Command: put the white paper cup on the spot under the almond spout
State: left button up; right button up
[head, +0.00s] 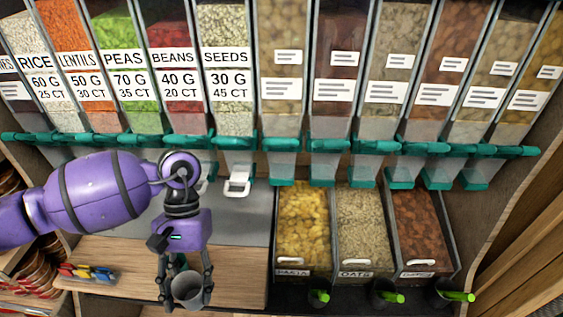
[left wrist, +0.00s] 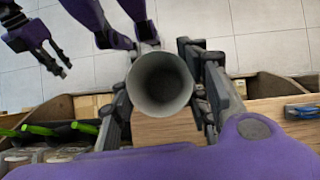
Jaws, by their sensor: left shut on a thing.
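My left gripper (head: 187,285) is shut on the white paper cup (head: 187,291), which looks grey in shade. The cup is upright or nearly so, above the front of the wooden counter. In the left wrist view the cup (left wrist: 160,83) shows its open, empty mouth between the two fingers (left wrist: 163,100). My right gripper (left wrist: 40,48) is at the upper left of that view, empty, with its fingers apart. Teal spouts (head: 320,147) line the dispensers above. No label reading almond is legible, so I cannot tell which spout is the almond one.
Bins of pasta (head: 303,215), oats (head: 365,225) and brown nuts (head: 420,220) stand right of the counter, with green-handled scoops (head: 318,297) in front. A tray of coloured pens (head: 87,273) lies left. The grey surface (head: 232,215) under the left spouts is mostly clear.

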pick_arm(q)
jog(key=d+v, duration=0.1)
jog(key=v, duration=1.1)
jog(key=shift+w+d+f+p, duration=0.25)
jog(key=shift+w+f+p, duration=0.05)
jog(key=shift+w+p, duration=0.15)
